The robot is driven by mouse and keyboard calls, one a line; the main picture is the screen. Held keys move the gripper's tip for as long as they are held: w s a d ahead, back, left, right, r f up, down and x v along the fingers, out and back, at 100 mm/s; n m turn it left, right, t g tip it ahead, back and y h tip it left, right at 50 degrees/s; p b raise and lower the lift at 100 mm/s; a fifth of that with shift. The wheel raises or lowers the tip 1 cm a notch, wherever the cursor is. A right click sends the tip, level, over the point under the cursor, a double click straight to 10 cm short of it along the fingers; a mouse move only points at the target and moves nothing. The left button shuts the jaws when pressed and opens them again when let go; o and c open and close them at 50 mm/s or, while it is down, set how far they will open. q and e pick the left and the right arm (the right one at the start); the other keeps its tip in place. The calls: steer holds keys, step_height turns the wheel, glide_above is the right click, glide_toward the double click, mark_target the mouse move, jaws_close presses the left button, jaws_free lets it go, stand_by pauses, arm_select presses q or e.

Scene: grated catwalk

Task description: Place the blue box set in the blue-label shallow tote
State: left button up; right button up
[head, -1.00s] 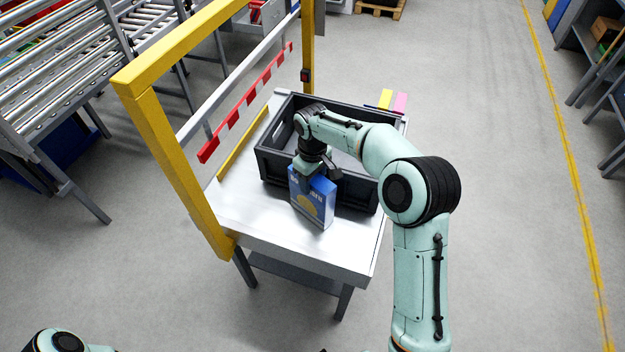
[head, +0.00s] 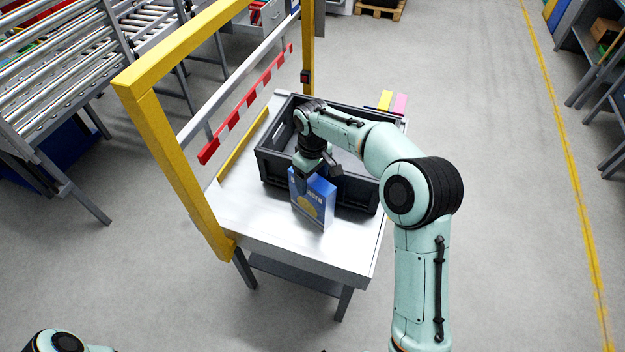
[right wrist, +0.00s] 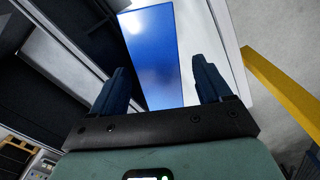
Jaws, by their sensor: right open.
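The blue box set (head: 313,203), with a yellow round print on its front, stands upright on the metal table, just in front of the dark grey shallow tote (head: 273,170). Its plain blue side shows in the right wrist view (right wrist: 153,55). My right gripper (head: 318,176) is open and empty just above the box's top edge. In the right wrist view its fingers (right wrist: 162,85) point toward the box, with a gap between them. The tote's blue label is not visible, and my arm hides part of its inside. My left gripper is out of view.
The metal table (head: 255,225) has bare room in front of and left of the box. Yellow and pink items (head: 392,101) sit beyond the tote.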

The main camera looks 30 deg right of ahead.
step_height(320, 180, up, 9)
steer(key=shift+w+f+p, duration=0.15)
steer(key=shift+f+p, duration=0.05)
steer(key=shift+p, duration=0.7)
steer(key=b, duration=0.1)
glide_above(312, 198)
steer(key=w+d, duration=0.2)
steer(key=w, duration=0.1)
steer(key=f, duration=0.7)
steer(key=shift+s+a+f, duration=0.15)
steer(key=shift+s+f, duration=0.05)
steer(key=shift+f, duration=0.1)
steer(key=shift+w+a+f, duration=0.1)
steer(key=shift+f, duration=2.9)
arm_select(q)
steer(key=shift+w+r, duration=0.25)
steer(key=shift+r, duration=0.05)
arm_select(e)
steer(key=shift+r, duration=0.1)
jaws_close()
